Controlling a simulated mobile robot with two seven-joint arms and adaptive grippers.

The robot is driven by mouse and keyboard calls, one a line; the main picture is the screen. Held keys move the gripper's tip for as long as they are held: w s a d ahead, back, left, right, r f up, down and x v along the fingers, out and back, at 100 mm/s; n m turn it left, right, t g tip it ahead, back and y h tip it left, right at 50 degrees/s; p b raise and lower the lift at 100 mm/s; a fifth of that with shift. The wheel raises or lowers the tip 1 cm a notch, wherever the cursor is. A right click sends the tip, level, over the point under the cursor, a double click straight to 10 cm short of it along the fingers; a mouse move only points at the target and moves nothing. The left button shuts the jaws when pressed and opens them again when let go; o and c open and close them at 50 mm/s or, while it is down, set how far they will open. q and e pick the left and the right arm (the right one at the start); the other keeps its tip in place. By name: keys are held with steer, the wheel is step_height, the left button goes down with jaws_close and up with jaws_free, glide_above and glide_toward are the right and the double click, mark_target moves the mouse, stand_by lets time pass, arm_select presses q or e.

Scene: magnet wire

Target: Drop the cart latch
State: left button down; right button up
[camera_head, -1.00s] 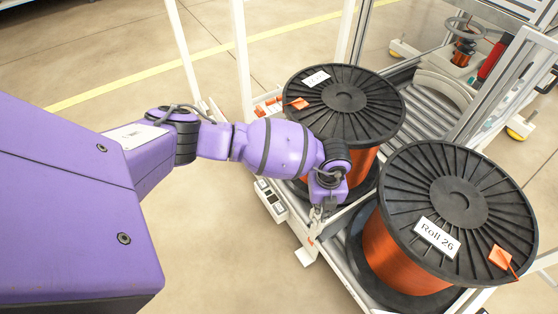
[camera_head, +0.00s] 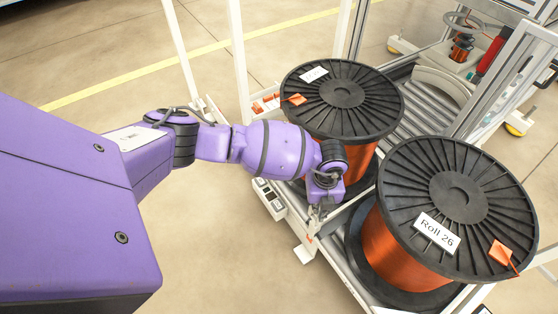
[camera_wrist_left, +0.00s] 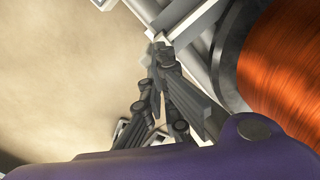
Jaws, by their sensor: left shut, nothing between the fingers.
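The cart (camera_head: 342,266) has a pale metal frame and carries two wire spools. What looks like its latch, a small white piece with an orange mark (camera_head: 307,247), sticks out at the frame's near left edge. My left gripper (camera_head: 315,224) points down beside that edge, just above this piece. In the left wrist view the left gripper (camera_wrist_left: 159,58) has its fingers together with nothing between them. Their tips are close to a pale bracket (camera_wrist_left: 158,37) on the frame; I cannot tell whether they touch it. My right gripper is not in view.
The spool labelled Roll 26 (camera_head: 458,197) stands right of my gripper, and another spool (camera_head: 342,97) stands behind my wrist. A roller conveyor (camera_head: 405,122) lies beyond. White posts (camera_head: 240,62) rise at the back. The floor left of the cart is clear.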

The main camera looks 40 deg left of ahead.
arm_select(q)
steer(key=shift+w+f+b, duration=0.15)
steer(key=shift+f+b, duration=0.4)
steer(key=shift+f, duration=0.8)
step_height(320, 180, up, 8)
steer(key=p, duration=0.6)
steer(key=shift+p, duration=0.3)
steer(key=shift+r, duration=0.2)
steer(key=shift+f, duration=0.15)
